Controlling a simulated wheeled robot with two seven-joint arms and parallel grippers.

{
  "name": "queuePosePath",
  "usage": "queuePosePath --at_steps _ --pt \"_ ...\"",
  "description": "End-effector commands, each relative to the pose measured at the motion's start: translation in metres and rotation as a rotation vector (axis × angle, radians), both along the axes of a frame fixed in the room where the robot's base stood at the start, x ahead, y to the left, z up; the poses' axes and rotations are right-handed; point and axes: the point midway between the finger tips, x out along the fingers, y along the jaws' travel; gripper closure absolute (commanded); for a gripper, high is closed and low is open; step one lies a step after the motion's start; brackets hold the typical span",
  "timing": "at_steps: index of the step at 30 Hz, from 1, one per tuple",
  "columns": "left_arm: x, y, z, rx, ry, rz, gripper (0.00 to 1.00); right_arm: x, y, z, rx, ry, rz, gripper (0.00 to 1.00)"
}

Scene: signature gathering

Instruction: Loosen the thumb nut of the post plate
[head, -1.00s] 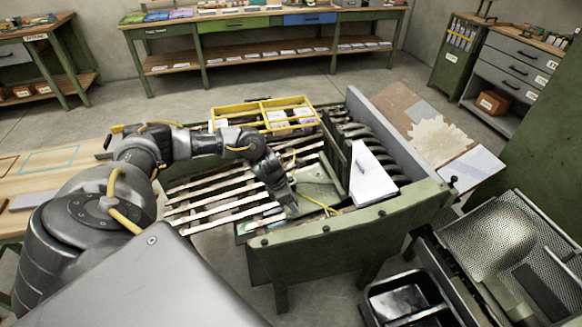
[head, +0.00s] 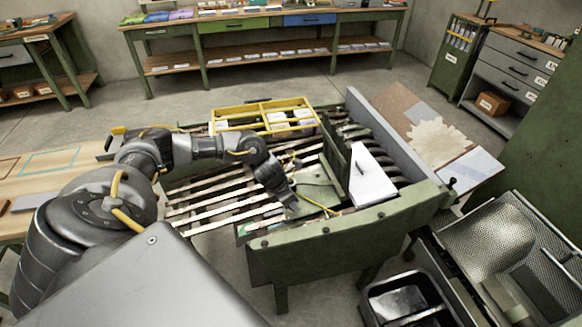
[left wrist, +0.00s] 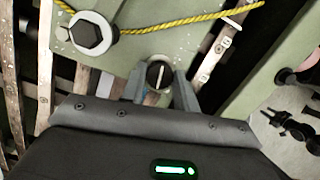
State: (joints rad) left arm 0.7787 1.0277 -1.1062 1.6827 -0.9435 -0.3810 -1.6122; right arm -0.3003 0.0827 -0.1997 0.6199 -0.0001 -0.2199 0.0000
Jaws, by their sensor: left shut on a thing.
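The post plate (head: 318,192) is a grey-green plate low inside the green machine frame; it fills the upper middle of the left wrist view (left wrist: 140,58). The thumb nut (left wrist: 160,74) is a dark round knob with a pale line across it, near the plate's near edge. My left gripper (left wrist: 158,90) is shut on the thumb nut, one finger on each side of it. In the head view my left gripper (head: 291,206) points down at the plate, and the nut is hidden there. My right gripper is not in view.
A hex bolt on a pale washer (left wrist: 93,33) and a yellow cord (left wrist: 170,24) lie close to the fingers. Pale slats (head: 215,198) run left of the plate. A white paper stack (head: 371,178) stands to its right, and a yellow divided tray (head: 262,117) sits behind.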

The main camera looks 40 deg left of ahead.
Motion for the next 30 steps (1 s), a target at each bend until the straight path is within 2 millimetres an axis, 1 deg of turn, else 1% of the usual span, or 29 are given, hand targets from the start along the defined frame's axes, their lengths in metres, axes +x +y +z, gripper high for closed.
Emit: queuePosePath --at_steps 1,14,30 --pt "0.0 -0.001 0.002 -0.007 0.005 0.04 0.92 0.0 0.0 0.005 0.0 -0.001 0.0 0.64" --pt "0.0 -0.002 0.004 -0.064 0.045 0.443 0.92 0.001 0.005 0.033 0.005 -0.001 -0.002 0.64" --pt "0.001 -0.003 0.006 -0.138 0.095 0.947 0.92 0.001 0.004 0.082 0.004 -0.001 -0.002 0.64"
